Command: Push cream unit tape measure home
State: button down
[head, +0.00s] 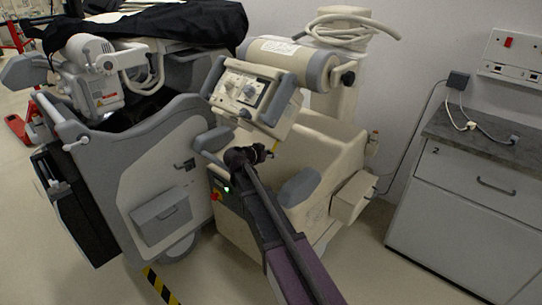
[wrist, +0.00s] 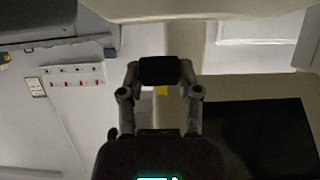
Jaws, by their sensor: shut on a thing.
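The cream unit (head: 262,240) stands in the middle of the head view, with a sloped control panel (head: 248,92) and a cream cylinder on top. My gripper (head: 262,153) is at its front, just below the panel. In the wrist view my gripper (wrist: 160,78) is shut, its two fingers on either side of a small dark block (wrist: 160,70), which appears to be the tape measure. A small yellow patch (wrist: 161,91) shows beside the block, and a bit of yellow shows by the gripper in the head view. The tape measure's seat is not discernible.
A grey and cream cart (head: 160,180) with a black cover (head: 195,22) stands close on the left. A grey-topped cabinet (head: 470,200) is at the right by the wall. A cream box (head: 352,197) sticks out at the unit's lower right. Striped floor tape (head: 160,286) lies in front.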

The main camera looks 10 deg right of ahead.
jog(key=shift+d, duration=0.15)
jog(key=shift+c, duration=1.4)
grip_release()
jog(key=shift+f, duration=0.1)
